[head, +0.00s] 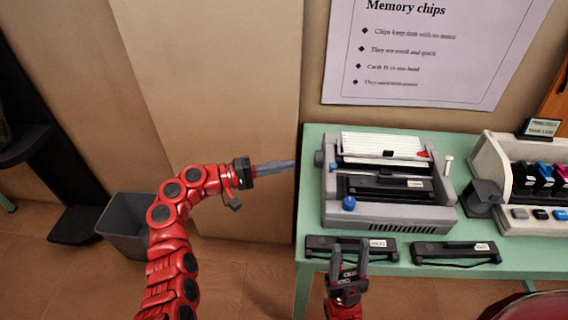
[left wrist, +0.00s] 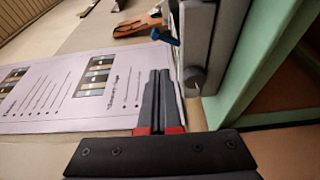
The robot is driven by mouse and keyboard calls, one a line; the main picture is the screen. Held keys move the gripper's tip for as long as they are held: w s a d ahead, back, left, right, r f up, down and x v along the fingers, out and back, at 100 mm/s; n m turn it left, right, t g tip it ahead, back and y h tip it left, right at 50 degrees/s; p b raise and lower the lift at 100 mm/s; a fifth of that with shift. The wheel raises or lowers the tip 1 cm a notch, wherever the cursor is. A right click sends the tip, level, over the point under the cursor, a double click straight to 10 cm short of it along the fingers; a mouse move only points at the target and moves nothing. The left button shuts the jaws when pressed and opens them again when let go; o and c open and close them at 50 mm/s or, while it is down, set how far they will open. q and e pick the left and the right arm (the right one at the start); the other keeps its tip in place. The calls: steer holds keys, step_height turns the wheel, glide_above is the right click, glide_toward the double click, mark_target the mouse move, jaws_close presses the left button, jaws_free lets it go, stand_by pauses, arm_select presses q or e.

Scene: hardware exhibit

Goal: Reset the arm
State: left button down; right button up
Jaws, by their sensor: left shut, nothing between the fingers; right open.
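My left arm is red and reaches in from the left in the head view. Its gripper (head: 292,164) points right, with its fingers shut and empty, just left of the grey machine. The left wrist view shows the same shut fingers (left wrist: 161,78) with nothing between them; the poster and the machine's grey side lie beyond. My right gripper (head: 349,252) shows at the bottom middle of the head view. It is open and empty, pointing up the picture at the table's front edge, with its tips close to the left black module (head: 322,246).
A green table (head: 312,200) bears a grey machine (head: 405,214), a right black module (head: 440,252) and a white unit with coloured cartridges (head: 500,155). A poster (head: 430,50) hangs behind. A grey bin (head: 125,240) stands on the floor behind my left arm.

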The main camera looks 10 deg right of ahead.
arm_select(q)
steer(key=shift+d, duration=0.3)
steer(key=shift+a, duration=0.1)
